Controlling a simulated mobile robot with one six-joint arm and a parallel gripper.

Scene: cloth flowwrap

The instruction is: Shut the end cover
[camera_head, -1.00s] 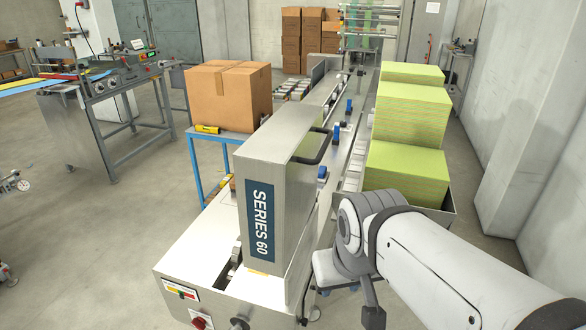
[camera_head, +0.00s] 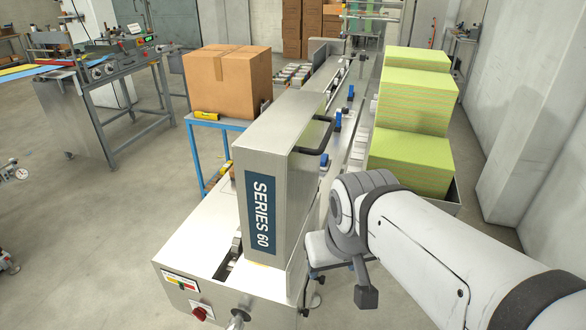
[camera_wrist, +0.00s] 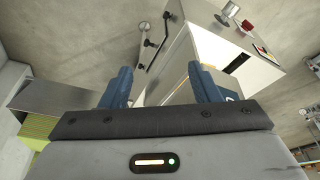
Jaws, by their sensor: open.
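The end cover (camera_head: 285,150) is a tall brushed-metal box with a blue "SERIES 60" label (camera_head: 261,213). It stands upright over the near end of the machine, with an open slot beside its foot. Its black bar handle (camera_head: 318,136) is on the right side, near the top. My arm reaches in from the right in the head view, and its wrist is right of the cover, lower than the handle. The fingertips are not clear there. In the wrist view my gripper (camera_wrist: 160,82) is open, with two blue fingers apart and nothing visible between them.
The machine's end panel carries a red knob (camera_head: 201,313) and a warning label (camera_head: 180,283). Green stacks (camera_head: 413,105) stand along the right side behind my arm. A cardboard box (camera_head: 227,81) sits on a blue-legged table at left.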

